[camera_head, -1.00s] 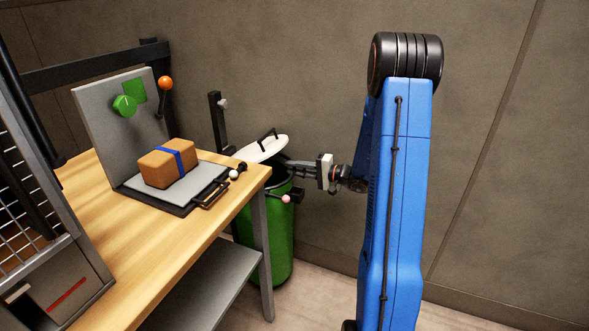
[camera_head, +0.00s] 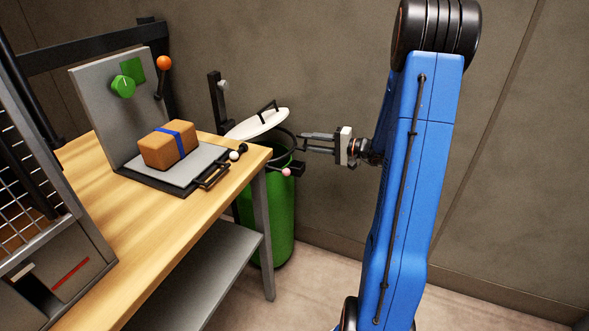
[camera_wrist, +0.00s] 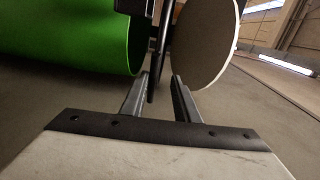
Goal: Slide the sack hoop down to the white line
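The sack hoop (camera_head: 297,151) is a thin dark ring at the mouth of the green bin (camera_head: 268,215), below its tilted white lid (camera_head: 257,124). In the wrist view the hoop shows edge-on as a dark strip (camera_wrist: 156,70) between bin and lid. My gripper (camera_head: 301,142) is right of the hoop, fingers pointing left. In the wrist view my gripper (camera_wrist: 160,76) has its fingers apart, with the strip's lower end in the gap between them. I see no grip on it; whether a finger touches it is unclear. I cannot make out the white line.
A wooden table (camera_head: 110,250) stands left of the bin, its corner close to it. On it are a brown parcel (camera_head: 169,146) with a blue band and a grey panel (camera_head: 110,105). A pink knob (camera_head: 287,172) sits at the bin's rim. The wall is behind.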

